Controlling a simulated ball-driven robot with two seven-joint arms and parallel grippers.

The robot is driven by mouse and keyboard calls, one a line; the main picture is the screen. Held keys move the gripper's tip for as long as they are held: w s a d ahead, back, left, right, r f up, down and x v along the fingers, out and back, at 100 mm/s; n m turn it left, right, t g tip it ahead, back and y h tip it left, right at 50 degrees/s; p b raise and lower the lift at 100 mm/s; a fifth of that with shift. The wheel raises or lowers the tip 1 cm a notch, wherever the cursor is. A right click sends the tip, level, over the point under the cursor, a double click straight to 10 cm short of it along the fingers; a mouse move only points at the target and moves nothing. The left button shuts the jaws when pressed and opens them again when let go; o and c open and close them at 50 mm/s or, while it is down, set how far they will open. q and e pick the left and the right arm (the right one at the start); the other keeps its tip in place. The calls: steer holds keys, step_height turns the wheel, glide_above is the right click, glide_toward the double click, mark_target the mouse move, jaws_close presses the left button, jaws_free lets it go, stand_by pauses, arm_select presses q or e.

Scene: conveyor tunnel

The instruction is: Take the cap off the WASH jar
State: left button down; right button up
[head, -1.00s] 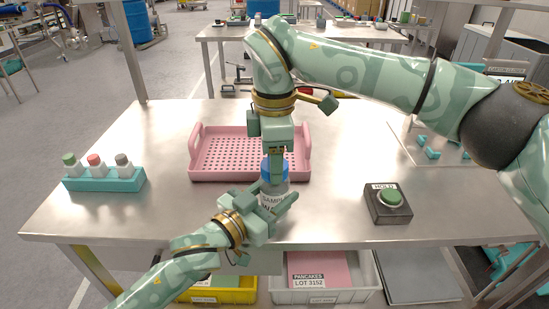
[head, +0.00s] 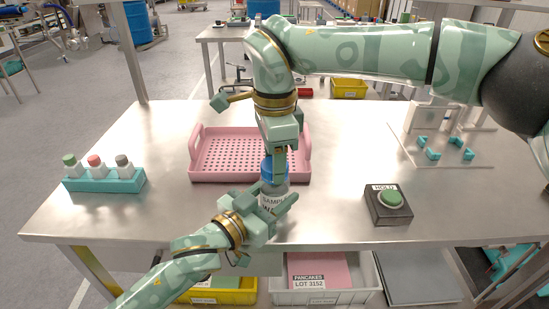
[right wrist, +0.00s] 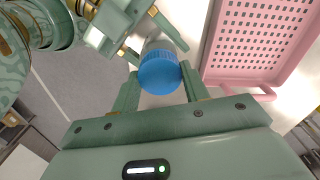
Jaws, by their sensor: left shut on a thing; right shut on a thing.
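The jar (head: 273,203) stands upright at the front middle of the table. My left gripper (head: 274,198) comes from the front left and is shut on the jar's body. My right gripper (head: 276,165) points down from above and is shut on the cap, one finger on each side in the right wrist view (right wrist: 160,88). I cannot tell any gap between cap and jar.
A pink perforated tray (head: 198,172) lies just behind the jar. A teal rack (head: 105,181) with three small capped bottles is at left. A HOLD box with a green button (head: 388,205) is at right. A pale plate with teal brackets (head: 440,155) lies back right.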

arm_select(q)
steer(key=shift+d, duration=0.1)
arm_select(e)
steer(key=n, duration=0.6)
steer(key=shift+w, duration=0.1)
steer(key=shift+r, duration=0.1)
steer(key=shift+r, duration=0.1)
steer(key=shift+r, duration=1)
steer(key=shift+r, duration=2)
arm_select(q)
steer(key=shift+c, duration=2.4)
jaws_free()
